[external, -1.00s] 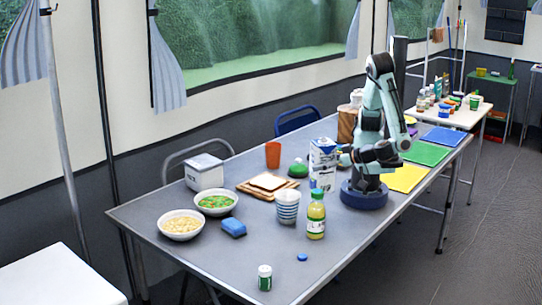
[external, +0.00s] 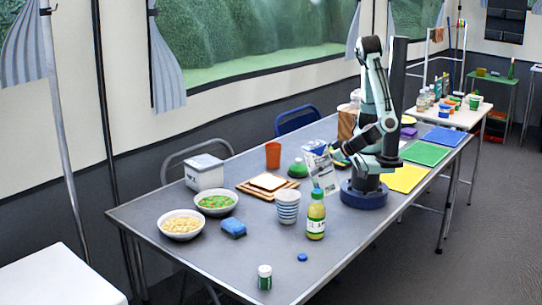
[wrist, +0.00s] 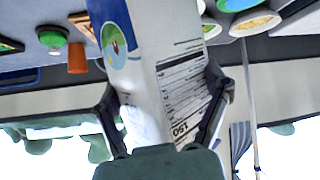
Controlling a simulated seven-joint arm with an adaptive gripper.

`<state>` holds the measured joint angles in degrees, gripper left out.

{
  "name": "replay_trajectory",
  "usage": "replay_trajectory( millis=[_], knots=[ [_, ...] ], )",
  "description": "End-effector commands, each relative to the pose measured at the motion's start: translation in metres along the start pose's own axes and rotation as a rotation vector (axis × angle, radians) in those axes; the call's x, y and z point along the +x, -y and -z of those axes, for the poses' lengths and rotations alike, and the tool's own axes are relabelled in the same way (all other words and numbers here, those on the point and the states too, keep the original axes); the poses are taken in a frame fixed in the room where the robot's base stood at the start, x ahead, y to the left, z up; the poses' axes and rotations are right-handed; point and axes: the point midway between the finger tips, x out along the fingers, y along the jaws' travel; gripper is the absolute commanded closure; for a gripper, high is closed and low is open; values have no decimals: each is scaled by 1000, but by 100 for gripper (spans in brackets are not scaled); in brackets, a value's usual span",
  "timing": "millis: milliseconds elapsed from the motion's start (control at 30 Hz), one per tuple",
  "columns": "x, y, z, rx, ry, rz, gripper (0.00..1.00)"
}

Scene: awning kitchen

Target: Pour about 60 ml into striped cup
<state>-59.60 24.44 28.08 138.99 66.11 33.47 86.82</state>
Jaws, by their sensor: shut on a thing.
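A white and blue carton (external: 321,173) is held in my gripper (external: 340,158), raised off the table and tilted. In the wrist view the carton (wrist: 165,45) fills the middle, with the fingers of my gripper (wrist: 166,98) shut on its two sides. The blue-and-white striped cup (external: 287,209) stands upright on the table, just left of and in front of the carton. The cup's inside is too small to read. No stream of liquid can be made out. The carton's spout is not clear.
A bread board (external: 254,192), green dome-shaped item (external: 298,169) and orange cup (external: 273,154) are behind. A blue sponge (external: 233,228) and bowls (external: 181,234) lie left.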

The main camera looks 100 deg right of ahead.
Motion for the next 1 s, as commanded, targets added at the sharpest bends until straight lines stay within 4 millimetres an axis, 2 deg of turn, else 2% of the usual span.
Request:
replay_trajectory(
  millis=[300,500,733,1000],
  knots=[
    [17,3,-9,-40,198,-21,64],
    [22,5,-6,-69,323,-34,64],
    [22,5,-10,-107,468,-46,64],
    [11,2,-8,-150,638,-63,64]
  ],
)
